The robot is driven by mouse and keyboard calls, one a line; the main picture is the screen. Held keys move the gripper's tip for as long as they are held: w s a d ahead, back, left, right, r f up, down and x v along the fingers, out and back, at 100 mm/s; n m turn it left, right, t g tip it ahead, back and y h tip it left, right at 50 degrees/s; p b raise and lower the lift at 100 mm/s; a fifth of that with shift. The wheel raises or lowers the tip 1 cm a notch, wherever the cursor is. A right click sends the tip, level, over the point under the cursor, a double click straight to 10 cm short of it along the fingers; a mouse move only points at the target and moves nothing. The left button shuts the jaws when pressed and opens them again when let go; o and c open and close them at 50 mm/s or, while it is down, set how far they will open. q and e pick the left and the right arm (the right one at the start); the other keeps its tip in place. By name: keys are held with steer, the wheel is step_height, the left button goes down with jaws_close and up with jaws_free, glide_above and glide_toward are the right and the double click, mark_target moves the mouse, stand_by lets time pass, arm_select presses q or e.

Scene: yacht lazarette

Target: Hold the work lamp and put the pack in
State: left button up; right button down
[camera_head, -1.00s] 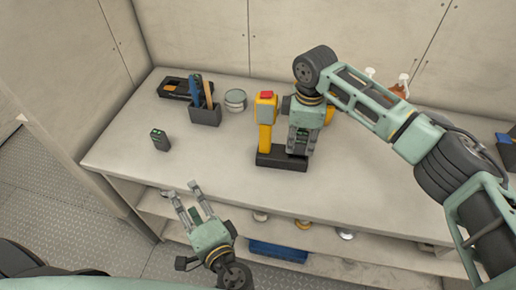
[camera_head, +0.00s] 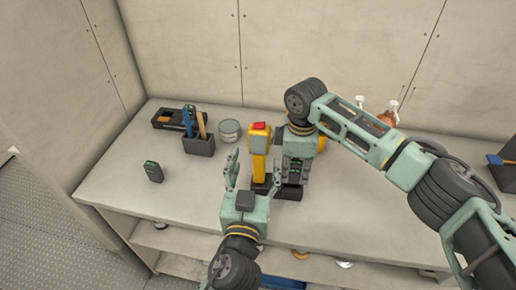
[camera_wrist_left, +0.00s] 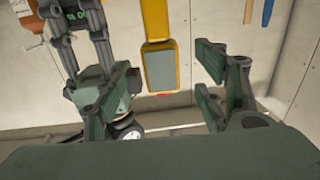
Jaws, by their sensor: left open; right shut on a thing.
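The yellow work lamp (camera_head: 259,143), with a red top and a black base (camera_head: 288,191), stands upright on the bench. My right gripper (camera_head: 297,168) is shut on it from its right side and hides part of it. The pack (camera_head: 153,172), a small dark block with a green mark, stands alone on the bench to the left. My left gripper (camera_head: 243,166) is open and empty, just in front and left of the lamp. In the left wrist view the lamp (camera_wrist_left: 160,65) appears beyond and between the open fingers (camera_wrist_left: 160,98), upside down. The pack is not seen there.
A dark holder (camera_head: 199,146) with blue and orange handled tools, a round tin (camera_head: 230,131) and a black case (camera_head: 172,119) stand at the back left. Bare bench lies around the pack. A wall closes the back, and a shelf runs under the bench.

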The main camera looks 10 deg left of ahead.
mark_target(258, 149)
arm_select(q)
steer(key=w, duration=0.8)
steer(key=shift+a, duration=0.3)
jaws_close()
stand_by(0.7)
